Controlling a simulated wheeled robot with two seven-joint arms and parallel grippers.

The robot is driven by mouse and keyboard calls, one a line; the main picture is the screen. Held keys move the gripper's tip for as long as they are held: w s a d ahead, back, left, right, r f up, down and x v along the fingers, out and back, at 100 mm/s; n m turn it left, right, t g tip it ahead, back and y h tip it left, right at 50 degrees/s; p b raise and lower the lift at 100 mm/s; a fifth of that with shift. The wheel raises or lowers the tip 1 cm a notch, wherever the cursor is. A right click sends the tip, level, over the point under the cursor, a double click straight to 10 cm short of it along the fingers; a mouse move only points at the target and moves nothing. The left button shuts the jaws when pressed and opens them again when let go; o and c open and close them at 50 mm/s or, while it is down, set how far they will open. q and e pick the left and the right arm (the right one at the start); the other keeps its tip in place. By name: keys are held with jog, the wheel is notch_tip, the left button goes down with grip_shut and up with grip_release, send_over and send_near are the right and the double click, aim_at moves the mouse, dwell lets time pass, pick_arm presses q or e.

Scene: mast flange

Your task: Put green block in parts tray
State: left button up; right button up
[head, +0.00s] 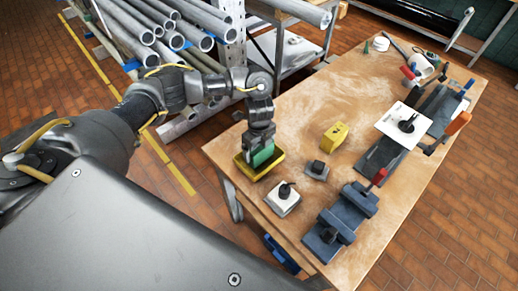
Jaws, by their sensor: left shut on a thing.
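My left gripper (258,143) points down at the near left corner of the table, shut on the green block (264,155). The green block shows below and between the fingers, partly covered by them. The yellow parts tray (268,172) sits on the table under the gripper. The block is over or inside the tray; I cannot tell whether it touches the tray floor. My right gripper is not in view.
The wooden table (290,110) also carries a yellow block (334,137), a small grey block (316,170), a white plate with a black knob (283,198), a dark clamp fixture (340,222) and a larger fixture with a white plate (404,122). Its middle is clear. Pipes (150,22) lie behind.

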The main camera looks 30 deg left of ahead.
pick_arm(q)
jog(key=shift+w+f, duration=0.1)
jog(key=shift+f, duration=0.4)
jog(key=shift+f, duration=0.2)
jog(key=o, duration=1)
jog(key=shift+o, duration=0.2)
jog(key=shift+r, duration=0.15)
jog(key=shift+r, duration=0.3)
notch_tip(320, 180, up, 12)
jog(key=shift+f, duration=0.25)
